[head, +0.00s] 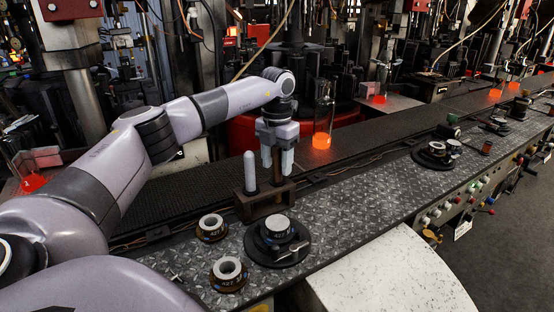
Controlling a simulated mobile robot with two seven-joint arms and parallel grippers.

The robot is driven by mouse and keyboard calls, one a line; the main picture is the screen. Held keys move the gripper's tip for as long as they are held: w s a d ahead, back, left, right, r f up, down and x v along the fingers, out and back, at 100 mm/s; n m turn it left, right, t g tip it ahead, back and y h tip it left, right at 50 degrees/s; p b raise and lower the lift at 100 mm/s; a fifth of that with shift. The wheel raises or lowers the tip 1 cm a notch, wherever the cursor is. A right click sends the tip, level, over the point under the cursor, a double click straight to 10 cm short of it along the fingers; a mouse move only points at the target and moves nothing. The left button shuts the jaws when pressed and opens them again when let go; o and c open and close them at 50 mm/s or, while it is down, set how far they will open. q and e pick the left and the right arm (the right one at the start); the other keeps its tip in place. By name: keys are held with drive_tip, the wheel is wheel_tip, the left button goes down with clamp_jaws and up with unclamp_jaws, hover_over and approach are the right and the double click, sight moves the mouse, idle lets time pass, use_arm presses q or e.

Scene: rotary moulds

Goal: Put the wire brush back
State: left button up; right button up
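My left gripper (277,160) is over the conveyor-side plate, pointing down, with its two pale fingers on either side of a dark brown upright piece. This piece looks like the handle of the wire brush (277,172); the fingers seem closed on it. Its lower end meets a brown holder block (264,204) on the tread plate; I cannot tell whether it is seated in it or just above. The bristles are not visible. A pale grey round-topped rod (250,172) stands upright at the left of the same block. My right gripper is not in view.
Two ring-shaped parts (212,228) (229,273) and a dark round mould piece (278,243) lie near the block on the tread plate (350,200).

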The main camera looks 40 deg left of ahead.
use_arm(q)
wheel_tip(320, 180, up, 13)
drive_tip(key=shift+f+b, duration=0.1)
drive_tip(key=shift+b, duration=0.2)
idle(0.9)
